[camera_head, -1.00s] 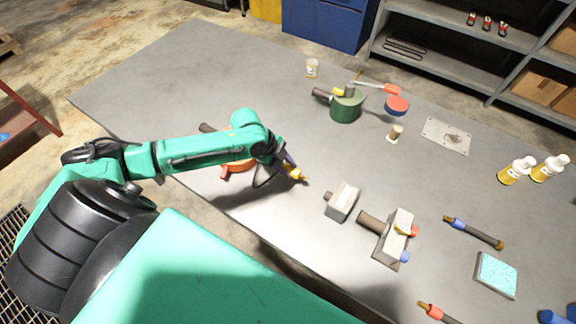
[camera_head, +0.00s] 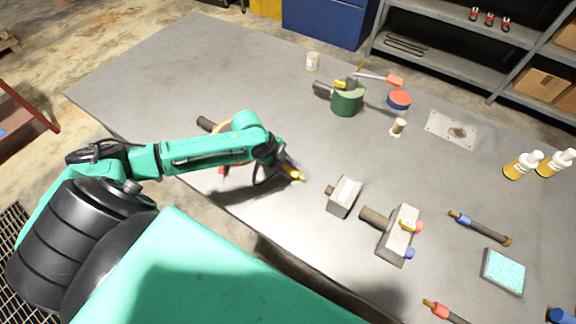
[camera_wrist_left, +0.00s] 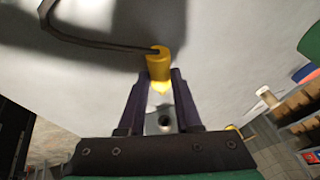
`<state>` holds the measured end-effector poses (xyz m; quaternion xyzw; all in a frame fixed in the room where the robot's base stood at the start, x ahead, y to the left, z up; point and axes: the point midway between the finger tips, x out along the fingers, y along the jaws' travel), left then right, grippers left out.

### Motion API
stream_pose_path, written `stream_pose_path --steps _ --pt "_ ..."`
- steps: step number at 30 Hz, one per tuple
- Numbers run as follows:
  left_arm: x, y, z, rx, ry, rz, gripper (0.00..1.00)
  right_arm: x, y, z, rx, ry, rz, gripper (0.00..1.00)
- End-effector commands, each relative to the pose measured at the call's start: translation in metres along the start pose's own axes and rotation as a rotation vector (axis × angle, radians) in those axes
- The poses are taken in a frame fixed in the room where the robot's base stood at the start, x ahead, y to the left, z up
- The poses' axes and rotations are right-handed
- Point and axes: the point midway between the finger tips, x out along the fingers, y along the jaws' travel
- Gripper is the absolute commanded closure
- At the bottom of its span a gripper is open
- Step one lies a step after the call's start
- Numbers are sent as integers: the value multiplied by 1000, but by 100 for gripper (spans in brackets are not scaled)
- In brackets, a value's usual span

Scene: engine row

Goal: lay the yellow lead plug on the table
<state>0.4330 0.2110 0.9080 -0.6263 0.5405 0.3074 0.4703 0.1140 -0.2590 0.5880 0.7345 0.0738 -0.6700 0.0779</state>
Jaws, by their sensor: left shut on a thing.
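The yellow lead plug (camera_wrist_left: 158,66) is between the fingertips of my left gripper (camera_wrist_left: 160,90) in the left wrist view. A dark lead curves from its far end toward the upper left. The plug also shows in the head view as a small yellow tip (camera_head: 297,175) at the end of my left gripper (camera_head: 284,166). My left gripper is shut on it, low over the grey table (camera_head: 190,75). I cannot tell whether the plug touches the table. My right gripper is not in view.
A grey block with a dark stub (camera_head: 345,197) stands right of my left gripper, and a larger one (camera_head: 399,236) beyond it. A green cylinder (camera_head: 347,99) stands further back. An orange-red part is partly hidden behind my left arm. The table's far left is clear.

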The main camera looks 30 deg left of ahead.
Motion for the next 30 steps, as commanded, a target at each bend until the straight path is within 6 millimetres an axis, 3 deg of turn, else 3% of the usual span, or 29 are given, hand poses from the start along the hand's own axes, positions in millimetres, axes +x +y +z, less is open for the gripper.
stream_pose_path --steps 5,6,8,20,23,30 --pt "8 2 3 0 1 0 100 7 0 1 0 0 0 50" --pt "6 2 2 1 1 -1 52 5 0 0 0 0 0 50" --pt "6 2 2 0 0 0 32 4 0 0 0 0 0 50" --pt "0 2 3 0 -1 -1 32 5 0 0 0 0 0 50" --pt "-14 1 4 2 -2 -2 32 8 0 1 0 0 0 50" --pt "-81 2 5 4 -9 1 32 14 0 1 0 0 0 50"
